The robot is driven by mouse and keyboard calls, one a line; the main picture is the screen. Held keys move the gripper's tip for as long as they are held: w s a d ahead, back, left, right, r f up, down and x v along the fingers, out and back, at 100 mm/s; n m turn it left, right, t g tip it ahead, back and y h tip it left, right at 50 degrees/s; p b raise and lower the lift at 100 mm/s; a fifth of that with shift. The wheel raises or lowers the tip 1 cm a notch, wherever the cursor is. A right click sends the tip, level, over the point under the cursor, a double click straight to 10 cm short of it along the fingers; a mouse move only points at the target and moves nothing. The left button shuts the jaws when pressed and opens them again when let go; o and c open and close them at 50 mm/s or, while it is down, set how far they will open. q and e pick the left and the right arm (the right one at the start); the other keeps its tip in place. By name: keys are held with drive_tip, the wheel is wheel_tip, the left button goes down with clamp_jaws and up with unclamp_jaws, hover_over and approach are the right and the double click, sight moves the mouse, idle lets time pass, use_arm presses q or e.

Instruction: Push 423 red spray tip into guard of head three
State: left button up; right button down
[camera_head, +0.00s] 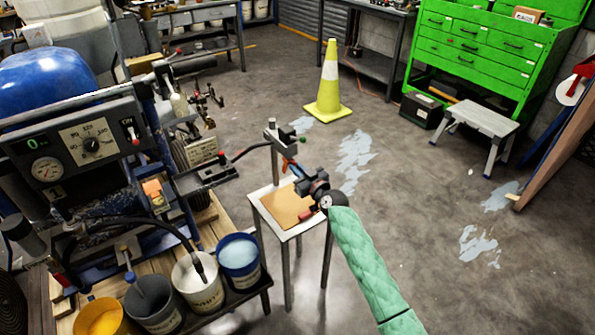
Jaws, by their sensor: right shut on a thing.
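My right gripper (296,170), at the end of my green-sleeved arm, reaches in from the lower right. It is shut on a small red-orange piece, which seems to be the red spray tip (287,164). A grey upright post with a spray head (271,133) on top stands just behind it, with a black hose joining from the left. The gripper is right beside this post, over a small table (264,189). Whether the tip touches the guard is too small to tell. My left gripper is not in view.
A brown board (285,207) lies on the small table, with a red item (306,215) at its right. The blue line striper (75,150) and several paint buckets (238,256) are at the left.

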drive_tip(key=n+b, duration=0.2)
drive_tip(key=n, duration=0.6)
drive_tip(key=shift+b, duration=0.3)
drive_tip(key=n, duration=0.9)
